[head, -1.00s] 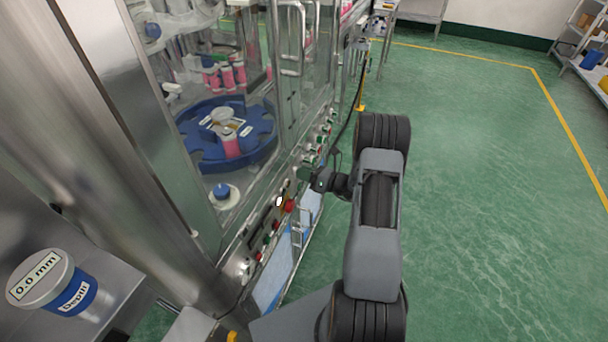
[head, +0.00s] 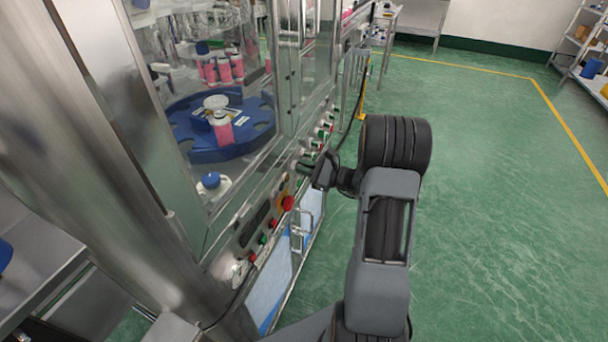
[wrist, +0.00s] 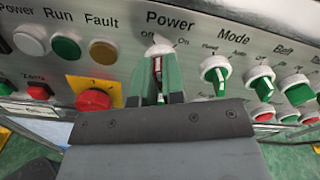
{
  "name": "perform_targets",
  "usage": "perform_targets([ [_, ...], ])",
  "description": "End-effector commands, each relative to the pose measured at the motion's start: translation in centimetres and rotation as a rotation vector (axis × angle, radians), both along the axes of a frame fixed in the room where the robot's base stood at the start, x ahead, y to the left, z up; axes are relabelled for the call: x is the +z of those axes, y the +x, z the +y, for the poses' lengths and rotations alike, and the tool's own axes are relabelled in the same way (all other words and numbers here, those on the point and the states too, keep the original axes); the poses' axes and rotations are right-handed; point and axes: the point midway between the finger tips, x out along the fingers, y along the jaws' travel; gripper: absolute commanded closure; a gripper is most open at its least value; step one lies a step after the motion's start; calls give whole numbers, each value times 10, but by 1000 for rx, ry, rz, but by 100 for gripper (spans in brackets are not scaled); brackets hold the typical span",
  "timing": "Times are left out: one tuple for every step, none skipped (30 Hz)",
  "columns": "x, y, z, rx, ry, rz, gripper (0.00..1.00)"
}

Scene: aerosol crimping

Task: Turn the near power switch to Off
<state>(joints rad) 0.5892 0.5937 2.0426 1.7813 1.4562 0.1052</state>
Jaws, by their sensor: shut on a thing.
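The power switch (wrist: 158,50) shows in the wrist view under the label "Power", with Off at its upper left and On at its upper right. It has a pale round collar, and a narrow red and white part shows between my fingers. My gripper (wrist: 158,85) has its two green fingers shut on the switch handle, one on each side. The fingers hide much of the handle, so I cannot tell its exact angle. In the head view my gripper (head: 309,168) is at the machine's front panel, and the switch is hidden there.
A red emergency button (wrist: 93,100) on a yellow plate lies left of my gripper. The green-handled Mode switch (wrist: 215,70) and Belt switch (wrist: 260,80) are close on the right. A blue turntable (head: 228,130) stands behind glass. Green floor (head: 490,190) is open to the right.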

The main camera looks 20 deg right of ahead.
Motion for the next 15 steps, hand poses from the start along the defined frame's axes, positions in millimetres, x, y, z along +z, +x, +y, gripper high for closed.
perform_targets([
  [-4,0,0,0,-19,-18,100],
  [-3,0,0,0,-30,-29,100],
  [-3,0,0,0,-43,-40,100],
  [-3,0,0,0,-52,-48,100],
  [-3,0,0,0,-61,-56,100],
  [-3,0,0,0,-71,-65,100],
  [-2,0,0,0,-77,-71,100],
  [-2,0,0,0,-83,-76,100],
  [-2,0,0,0,-91,-83,100],
  [-2,0,0,0,-95,-87,100],
  [-2,0,0,0,-99,-91,100],
  [-1,0,1,0,-103,-93,100],
  [-1,0,0,0,-105,-95,100],
  [-1,0,1,0,-107,-97,100],
  [-1,-1,1,0,-110,-99,100],
])
